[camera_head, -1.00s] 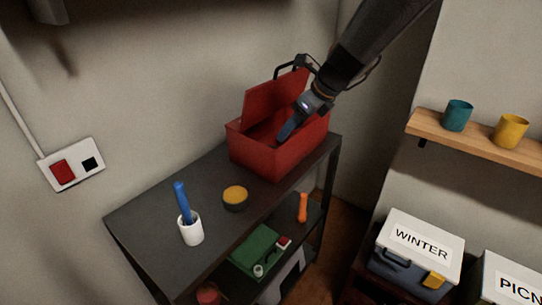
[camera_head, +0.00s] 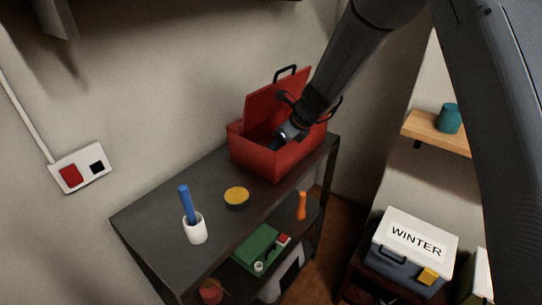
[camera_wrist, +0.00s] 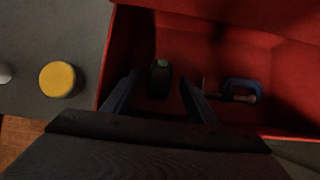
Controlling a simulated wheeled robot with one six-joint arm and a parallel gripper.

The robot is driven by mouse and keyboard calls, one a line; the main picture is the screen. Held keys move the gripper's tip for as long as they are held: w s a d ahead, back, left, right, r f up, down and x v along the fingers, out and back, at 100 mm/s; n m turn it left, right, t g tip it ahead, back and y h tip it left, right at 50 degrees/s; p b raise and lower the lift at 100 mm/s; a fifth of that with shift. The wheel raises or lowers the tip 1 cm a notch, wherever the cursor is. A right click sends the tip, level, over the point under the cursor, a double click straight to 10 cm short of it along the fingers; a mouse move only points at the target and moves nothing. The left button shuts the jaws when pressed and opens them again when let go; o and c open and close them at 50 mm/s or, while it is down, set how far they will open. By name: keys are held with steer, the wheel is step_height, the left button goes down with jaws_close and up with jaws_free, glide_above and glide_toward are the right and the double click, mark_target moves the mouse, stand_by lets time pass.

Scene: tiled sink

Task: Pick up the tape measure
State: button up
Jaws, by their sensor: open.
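A red toolbox (camera_head: 270,158) stands open on the dark shelf top, its lid raised at the back. My gripper (camera_head: 280,143) reaches down into it. In the wrist view my gripper (camera_wrist: 158,80) is open, its two dark fingers apart. A small dark object with a greenish top (camera_wrist: 160,80) lies on the box floor and shows between the fingers, not gripped. It may be the tape measure, but it is too dark to be sure. A blue clamp (camera_wrist: 240,88) lies to its right in the box. The box's inside is hidden in the head view.
A yellow-topped round tin (camera_head: 236,198) and a white cup (camera_head: 195,230) with a blue item stand on the shelf top (camera_head: 160,212), left of the toolbox. The toolbox walls and raised lid surround my gripper. A box marked WINTER (camera_head: 415,245) stands at right.

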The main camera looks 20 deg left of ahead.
steer(key=shift+x, duration=0.9)
jaws_close()
steer(key=shift+r, duration=0.15)
